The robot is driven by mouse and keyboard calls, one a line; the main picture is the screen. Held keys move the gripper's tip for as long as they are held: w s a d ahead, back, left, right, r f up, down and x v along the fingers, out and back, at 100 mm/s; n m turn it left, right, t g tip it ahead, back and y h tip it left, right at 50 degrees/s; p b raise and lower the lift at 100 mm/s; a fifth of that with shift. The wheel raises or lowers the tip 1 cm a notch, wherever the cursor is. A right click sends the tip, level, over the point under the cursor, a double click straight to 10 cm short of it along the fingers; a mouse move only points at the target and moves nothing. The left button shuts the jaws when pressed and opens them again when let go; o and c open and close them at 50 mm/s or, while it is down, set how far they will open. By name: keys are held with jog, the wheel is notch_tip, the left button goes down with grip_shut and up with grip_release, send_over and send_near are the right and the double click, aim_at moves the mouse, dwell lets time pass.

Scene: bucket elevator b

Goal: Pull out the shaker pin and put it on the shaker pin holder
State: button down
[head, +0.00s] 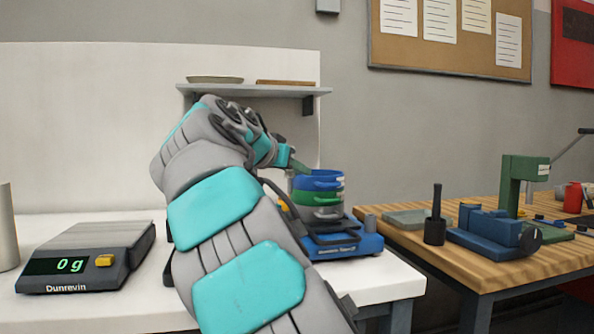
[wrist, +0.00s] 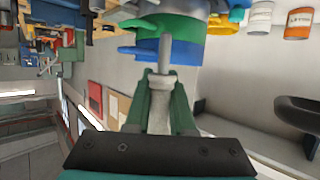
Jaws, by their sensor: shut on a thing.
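The shaker pin (wrist: 160,98) is pale grey with a thick grip and a thin shaft. My gripper (wrist: 163,80) is shut on its grip, with green fingers on either side. The thin shaft points away from my gripper, in front of the green and blue rings; I cannot tell whether it touches them. In the head view my gripper (head: 299,166) is just above and left of the shaker (head: 345,246), a blue base with stacked rings (head: 318,184). My arm hides part of the shaker. I cannot make out the shaker pin holder.
A scale (head: 85,256) reading 0 g stands on the white table at left. A shelf (head: 255,89) is on the wall behind my arm. A wooden table (head: 420,243) at right bears a black pestle-like item (head: 435,228) and a blue vise-like tool (head: 490,232).

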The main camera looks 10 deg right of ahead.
aim_at(291, 191)
jog(key=shift+f+b, duration=2.15)
jog(key=shift+f, duration=0.5)
jog(key=shift+f+b, duration=2.3)
jog(key=c, duration=0.7)
grip_release()
jog(key=shift+r, duration=0.1)
jog(key=v, duration=0.7)
jog(key=shift+s+a, duration=0.3)
jog(key=shift+s, duration=0.1)
